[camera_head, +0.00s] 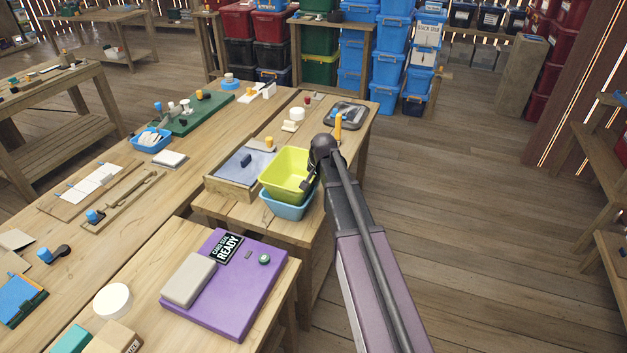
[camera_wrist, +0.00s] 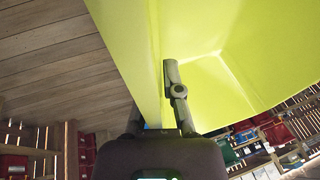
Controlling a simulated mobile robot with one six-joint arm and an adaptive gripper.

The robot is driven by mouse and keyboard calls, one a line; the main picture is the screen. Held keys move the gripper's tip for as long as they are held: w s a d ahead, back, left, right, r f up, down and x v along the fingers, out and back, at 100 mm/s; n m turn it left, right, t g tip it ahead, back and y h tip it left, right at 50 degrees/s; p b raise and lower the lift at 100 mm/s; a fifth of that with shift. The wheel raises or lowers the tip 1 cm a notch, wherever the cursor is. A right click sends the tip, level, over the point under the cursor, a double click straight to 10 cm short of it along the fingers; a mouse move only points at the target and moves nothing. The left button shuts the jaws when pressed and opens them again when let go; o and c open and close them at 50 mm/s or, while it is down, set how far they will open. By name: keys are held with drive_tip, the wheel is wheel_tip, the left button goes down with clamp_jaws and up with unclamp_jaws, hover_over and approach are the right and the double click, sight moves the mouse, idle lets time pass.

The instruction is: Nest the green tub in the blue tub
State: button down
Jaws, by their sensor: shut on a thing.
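The green tub (camera_head: 286,173) is yellow-green, open at the top and empty as far as I see. It is in the middle of the head view, directly over the blue tub (camera_head: 283,207). The blue tub is light blue and stands near the table's right edge; its inside is mostly hidden by the green tub. I cannot tell whether the green tub rests in it or hangs just above. My gripper (camera_head: 313,183) is shut on the green tub's right wall. In the wrist view the green tub (camera_wrist: 220,60) fills the top, with a finger against its wall.
A wooden tray with a blue-grey panel (camera_head: 243,162) is close on the left of the tubs. A purple case (camera_head: 225,285) lies on the nearer table. A dark tray (camera_head: 346,115) lies at the far end. The floor to the right is clear.

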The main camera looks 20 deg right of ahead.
drive_tip(key=shift+f+b, duration=0.3)
drive_tip(key=shift+b, duration=0.05)
idle(0.5)
drive_tip(key=c, duration=0.7)
unclamp_jaws()
drive_tip(key=shift+r, duration=0.25)
drive_tip(key=r+p, duration=0.6)
drive_tip(key=shift+s+d+p, duration=0.3)
drive_tip(key=shift+d, duration=0.05)
drive_tip(key=r+p, duration=0.1)
drive_tip(key=s+d+r+p, duration=0.1)
drive_tip(key=r+p, duration=0.1)
drive_tip(key=shift+d+r, duration=0.1)
drive_tip(key=shift+d, duration=0.1)
idle(0.3)
